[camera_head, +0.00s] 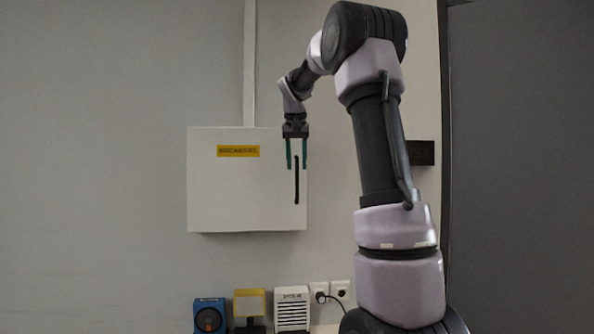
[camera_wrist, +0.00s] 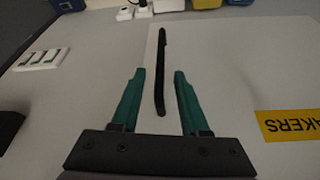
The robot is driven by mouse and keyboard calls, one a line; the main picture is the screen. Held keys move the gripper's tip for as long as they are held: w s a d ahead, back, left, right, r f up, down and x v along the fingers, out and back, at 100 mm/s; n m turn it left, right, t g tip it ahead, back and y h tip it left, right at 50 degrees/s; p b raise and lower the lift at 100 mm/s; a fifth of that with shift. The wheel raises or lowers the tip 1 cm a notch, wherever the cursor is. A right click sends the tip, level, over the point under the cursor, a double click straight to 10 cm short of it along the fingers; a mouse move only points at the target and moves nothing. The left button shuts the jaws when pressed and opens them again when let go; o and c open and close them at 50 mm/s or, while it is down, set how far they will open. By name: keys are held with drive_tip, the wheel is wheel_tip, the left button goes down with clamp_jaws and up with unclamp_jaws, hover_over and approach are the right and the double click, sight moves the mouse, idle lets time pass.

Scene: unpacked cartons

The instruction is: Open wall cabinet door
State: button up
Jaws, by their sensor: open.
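The wall cabinet (camera_head: 240,190) is a pale box on the wall with a yellow label (camera_head: 238,151) on its door. The door looks closed. A long black vertical handle (camera_head: 297,180) sits near the door's right edge. My gripper (camera_head: 297,166) is in front of the handle's upper part, pointing down. In the wrist view, my gripper (camera_wrist: 157,73) has its two green fingers apart, with the black handle (camera_wrist: 160,75) showing between them. The fingers do not visibly touch the handle. The label also shows at the right of the wrist view (camera_wrist: 288,124).
A blue device (camera_head: 209,316), a yellow device (camera_head: 249,303) and a white box (camera_head: 292,309) stand below the cabinet. Wall sockets (camera_head: 330,292) with a plugged cable are to their right. A dark box (camera_head: 420,153) is on the wall right of the cabinet. The wall left of it is clear.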

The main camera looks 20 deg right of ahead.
drive_tip(key=shift+x, duration=1.35)
clamp_jaws()
idle(0.4)
